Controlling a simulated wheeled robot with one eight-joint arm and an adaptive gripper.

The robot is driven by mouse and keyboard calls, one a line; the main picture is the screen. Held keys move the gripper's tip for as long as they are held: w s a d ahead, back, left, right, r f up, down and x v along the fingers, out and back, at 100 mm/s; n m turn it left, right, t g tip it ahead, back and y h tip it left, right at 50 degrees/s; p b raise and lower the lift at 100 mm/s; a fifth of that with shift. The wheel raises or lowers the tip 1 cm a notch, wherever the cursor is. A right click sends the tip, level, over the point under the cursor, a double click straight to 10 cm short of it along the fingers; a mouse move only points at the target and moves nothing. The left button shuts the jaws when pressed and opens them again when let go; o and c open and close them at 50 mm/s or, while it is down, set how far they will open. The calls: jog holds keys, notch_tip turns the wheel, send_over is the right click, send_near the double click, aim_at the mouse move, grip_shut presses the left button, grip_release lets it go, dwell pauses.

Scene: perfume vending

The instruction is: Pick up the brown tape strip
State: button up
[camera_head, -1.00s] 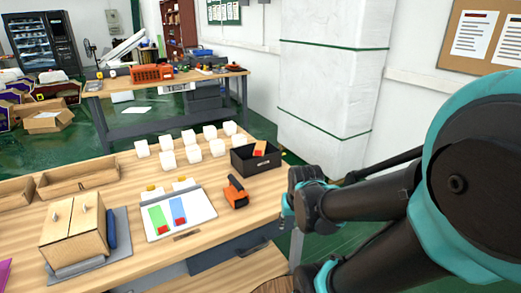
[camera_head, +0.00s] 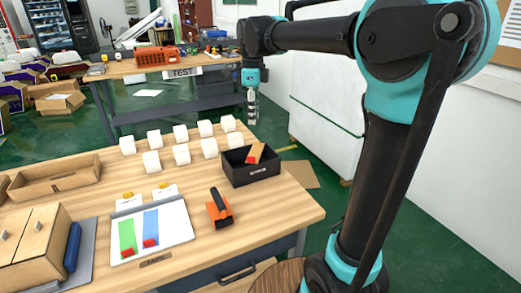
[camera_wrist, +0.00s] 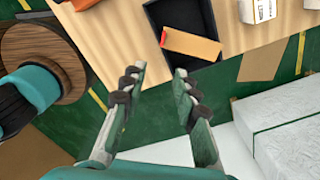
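The brown tape strip (camera_head: 256,152), with a red end, leans inside the black box (camera_head: 250,177) at the right side of the wooden table. In the wrist view the strip (camera_wrist: 192,44) lies across the box (camera_wrist: 208,20), ahead of my fingers. My gripper (camera_head: 252,119) hangs pointing down, above and beyond the box in the head view. In the wrist view my gripper (camera_wrist: 156,86) is open, with nothing between its fingers.
Several white cubes (camera_head: 181,154) stand left of the box. An orange-black tool (camera_head: 220,208) lies in front of it. A white board (camera_head: 178,222) holds green (camera_head: 127,235) and blue (camera_head: 150,226) strips. Green floor lies beyond the table's right edge.

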send_near(254, 155)
jog(key=s+f, duration=0.1)
jog(key=f, duration=0.1)
jog(key=s+f, duration=0.4)
jog(key=shift+a+f, duration=0.15)
jog(key=shift+f, duration=0.15)
grip_shut()
